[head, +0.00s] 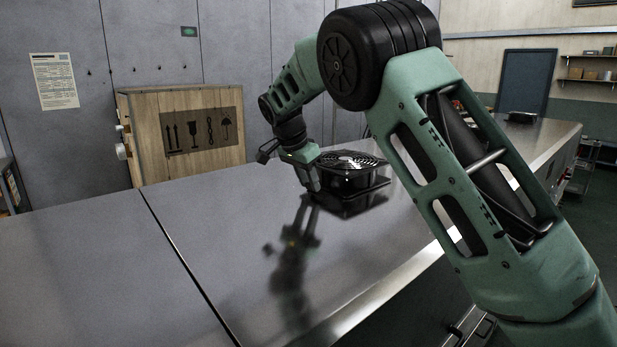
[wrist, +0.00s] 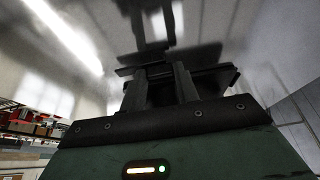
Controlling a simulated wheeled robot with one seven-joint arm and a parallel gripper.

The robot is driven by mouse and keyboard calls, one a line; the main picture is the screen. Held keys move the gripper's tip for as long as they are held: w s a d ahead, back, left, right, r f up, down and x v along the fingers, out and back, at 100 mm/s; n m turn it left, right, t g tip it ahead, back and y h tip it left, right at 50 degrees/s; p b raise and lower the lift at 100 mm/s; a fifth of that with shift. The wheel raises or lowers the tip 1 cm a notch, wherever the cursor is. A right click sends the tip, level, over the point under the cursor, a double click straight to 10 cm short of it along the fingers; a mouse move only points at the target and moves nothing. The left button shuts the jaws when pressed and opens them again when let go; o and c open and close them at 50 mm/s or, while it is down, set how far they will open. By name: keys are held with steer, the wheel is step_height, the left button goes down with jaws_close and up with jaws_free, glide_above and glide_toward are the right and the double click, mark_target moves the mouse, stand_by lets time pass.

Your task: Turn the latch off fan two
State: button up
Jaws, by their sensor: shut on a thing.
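A black square fan (head: 352,181) with a round wire guard on top sits on the metal top of the dryer. My gripper (head: 313,187) points down at the fan's left side. In the wrist view my gripper's two dark fingers (wrist: 161,88) are shut on a dark part at the fan's edge. The black corner of the fan (wrist: 222,77) shows behind the fingers. I cannot make out the latch's shape; the fingers and the dark fan body hide it. No mark on the fan is readable as a number.
The shiny dryer top (head: 240,225) is wide and clear to the left, with a dark seam across it. A wooden crate (head: 185,135) with handling symbols stands behind it. A dark flat object (head: 523,117) lies at the far right end. Shelves (head: 590,72) hang on the right wall.

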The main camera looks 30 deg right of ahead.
steer(key=shift+r, duration=0.1)
stand_by(0.4)
steer(key=o, duration=1)
steer(key=b+v, duration=0.1)
steer(key=v, duration=1.6)
steer(key=shift+w+r, duration=0.1)
steer(key=shift+r, duration=0.05)
